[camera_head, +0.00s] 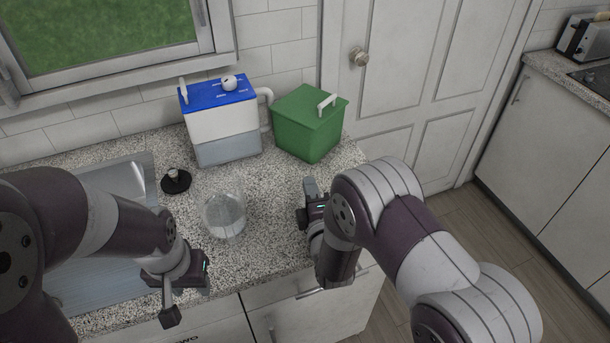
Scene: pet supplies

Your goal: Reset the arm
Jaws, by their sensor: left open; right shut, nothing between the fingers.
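My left gripper (171,300) is at the counter's front edge in the head view, pointing downward, open and empty. It is left of and nearer than a clear glass jar (225,214), apart from it. My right gripper (306,203) is over the right part of the counter, right of the jar and apart from it. It is shut with nothing in it, and my own arm partly hides it.
A blue-topped white dispenser (222,120) and a green lidded box (309,124) stand at the back of the granite counter (268,215). A small black stand (175,181) sits left of the jar. A metal sink (105,290) lies at left.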

